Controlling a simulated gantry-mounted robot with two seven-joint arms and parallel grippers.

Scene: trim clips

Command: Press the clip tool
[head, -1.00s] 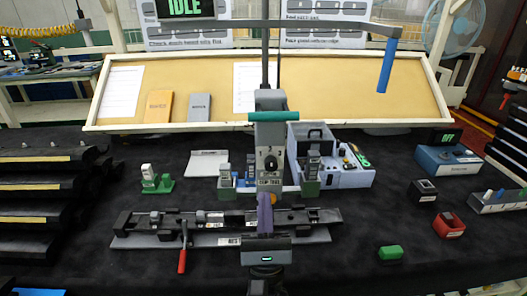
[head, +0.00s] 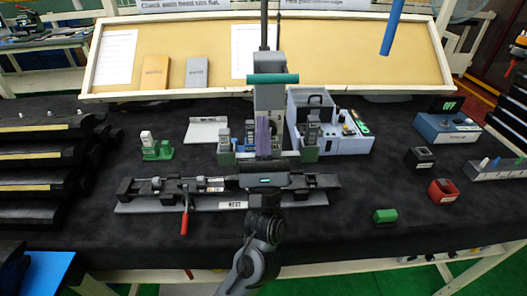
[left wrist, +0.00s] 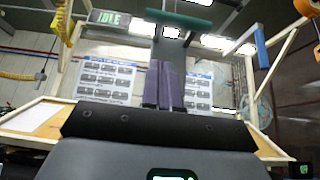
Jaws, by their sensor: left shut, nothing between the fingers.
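The clip tool (head: 270,97) is a grey upright press with a teal bar handle (head: 272,79) on top. It stands behind the black rail fixture (head: 150,188) near the middle of the table. My left gripper (head: 264,120) has purple fingers that are shut and empty. They point up in front of the tool's grey body, below the teal handle, and hide part of its face. In the left wrist view the shut fingers (left wrist: 165,65) stand below the teal handle (left wrist: 180,20). I cannot tell whether they touch the tool. My right gripper is not in view.
A pale blue control box (head: 335,138) stands right of the tool, and a green clip holder (head: 156,148) stands left. Black stepped racks (head: 45,155) fill the left side. A red bin (head: 443,190) and green block (head: 385,215) lie right. An IDLE sign (left wrist: 109,18) hangs above.

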